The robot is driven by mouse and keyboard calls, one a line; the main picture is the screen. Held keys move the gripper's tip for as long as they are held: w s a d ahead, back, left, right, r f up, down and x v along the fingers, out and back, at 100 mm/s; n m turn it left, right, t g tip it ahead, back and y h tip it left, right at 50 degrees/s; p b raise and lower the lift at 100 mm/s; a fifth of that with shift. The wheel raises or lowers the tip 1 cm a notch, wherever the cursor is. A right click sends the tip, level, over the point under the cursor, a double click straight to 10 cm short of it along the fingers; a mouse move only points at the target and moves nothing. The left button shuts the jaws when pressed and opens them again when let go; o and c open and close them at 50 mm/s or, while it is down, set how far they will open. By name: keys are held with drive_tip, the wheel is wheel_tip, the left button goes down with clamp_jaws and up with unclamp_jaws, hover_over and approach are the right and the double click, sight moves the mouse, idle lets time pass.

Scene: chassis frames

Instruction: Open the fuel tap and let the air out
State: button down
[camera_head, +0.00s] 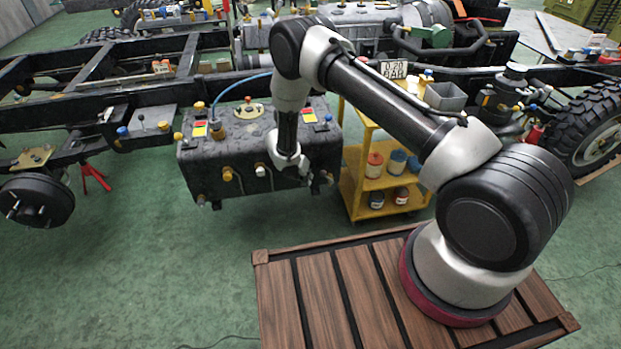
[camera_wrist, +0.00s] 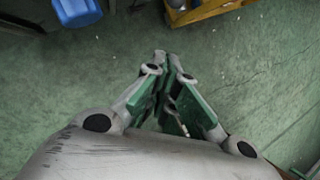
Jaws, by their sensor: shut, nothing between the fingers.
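A dark, worn tank (camera_head: 205,160) hangs on the near side of the chassis frame. Brass-coloured fittings, one of them a front fitting (camera_head: 228,174), stick out of its front face. A pale fitting (camera_head: 260,170) shows to the right of that one. I cannot tell which fitting is the fuel tap. My gripper (camera_head: 303,168) is in front of the tank's right part and hides some of it. In the wrist view my gripper (camera_wrist: 168,68) is shut and empty, over bare floor.
A yellow cart (camera_head: 352,190) with several cans stands right of the tank. It shows at the top of the wrist view (camera_wrist: 215,10), with a blue object (camera_wrist: 77,9) at upper left. A blue hose (camera_head: 232,87) runs above the tank. The green floor (camera_head: 150,260) in front is clear.

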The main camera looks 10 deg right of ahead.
drive_tip(key=w+d+f, duration=0.4)
drive_tip(key=d+f, duration=0.1)
drive_tip(key=f, duration=0.1)
drive_tip(key=shift+w+d+f, duration=0.3)
drive_tip(key=shift+w+f, duration=0.1)
